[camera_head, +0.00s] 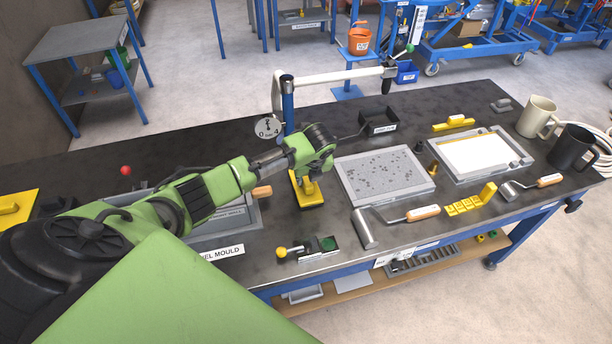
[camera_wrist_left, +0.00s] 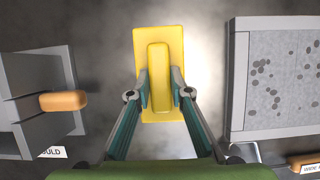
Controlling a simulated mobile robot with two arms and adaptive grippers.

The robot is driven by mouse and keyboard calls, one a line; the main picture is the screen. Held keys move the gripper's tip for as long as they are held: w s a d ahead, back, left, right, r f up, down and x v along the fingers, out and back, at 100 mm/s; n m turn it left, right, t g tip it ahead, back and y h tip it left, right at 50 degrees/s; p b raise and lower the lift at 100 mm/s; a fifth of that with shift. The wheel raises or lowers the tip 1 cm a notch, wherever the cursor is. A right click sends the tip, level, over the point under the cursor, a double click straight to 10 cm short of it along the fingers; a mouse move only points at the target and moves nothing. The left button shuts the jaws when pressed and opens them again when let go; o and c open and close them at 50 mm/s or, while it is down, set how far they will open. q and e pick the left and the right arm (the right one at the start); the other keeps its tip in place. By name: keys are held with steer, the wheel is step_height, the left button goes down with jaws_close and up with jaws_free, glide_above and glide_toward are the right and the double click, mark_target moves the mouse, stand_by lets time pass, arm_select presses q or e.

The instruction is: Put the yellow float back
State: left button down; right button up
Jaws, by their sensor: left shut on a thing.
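The yellow float (camera_head: 310,198) has a flat rectangular plate with a raised bar handle. It is near the middle of the dark bench, between the grey mould and the speckled slab. My left gripper (camera_head: 305,176) is above it, pointing down, with its fingers shut on the handle. In the left wrist view the float (camera_wrist_left: 173,45) lies lengthwise ahead, and the gripper (camera_wrist_left: 159,92) has one finger on each side of the handle. I cannot tell whether the plate touches the bench or hangs slightly above it. My right gripper is not in view.
A grey mould (camera_wrist_left: 30,75) with a wooden handle is left of the float. The speckled grey slab (camera_head: 385,172) is right. A blue post (camera_head: 288,105) with a lever arm stands behind. A small yellow-knobbed device (camera_head: 305,248) sits at the front. Another yellow bar-handled piece (camera_head: 453,123) lies far right.

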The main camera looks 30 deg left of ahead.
arm_select(q)
steer(key=shift+f, duration=0.15)
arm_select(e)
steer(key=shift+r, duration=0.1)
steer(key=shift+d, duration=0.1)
arm_select(q)
steer(key=shift+f, duration=0.15)
steer(key=c, duration=1.8)
jaws_free()
steer(key=shift+c, duration=0.2)
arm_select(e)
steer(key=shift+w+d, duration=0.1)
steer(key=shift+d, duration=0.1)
arm_select(q)
steer(key=b+v, duration=0.1)
steer(key=v, duration=1.1)
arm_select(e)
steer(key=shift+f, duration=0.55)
arm_select(q)
steer(key=shift+w, duration=0.1)
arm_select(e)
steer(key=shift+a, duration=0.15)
